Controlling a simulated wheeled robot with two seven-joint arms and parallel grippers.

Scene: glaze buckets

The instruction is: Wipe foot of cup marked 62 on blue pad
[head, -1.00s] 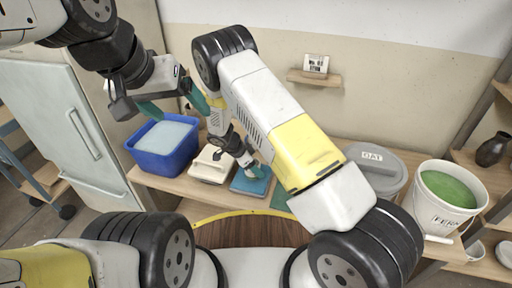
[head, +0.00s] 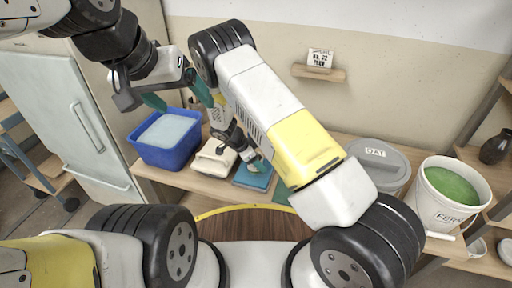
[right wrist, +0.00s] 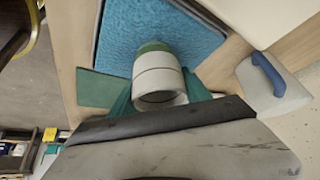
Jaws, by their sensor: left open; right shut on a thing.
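A pale cylindrical cup (right wrist: 158,82) with a green end is held between the green fingers of my right gripper (right wrist: 160,98). Its green end points at the textured blue pad (right wrist: 120,35) and overlaps it in the right wrist view; I cannot tell whether they touch. No number is readable on the cup. In the head view the right gripper (head: 250,160) is low over the blue pad (head: 254,177), with the cup mostly hidden. My left gripper (head: 178,97) is open and empty, above the blue tub.
A blue tub (head: 168,153) of pale liquid stands left on the shelf. A grey lidded bucket (head: 378,165) and a white bucket of green glaze (head: 440,205) stand right.

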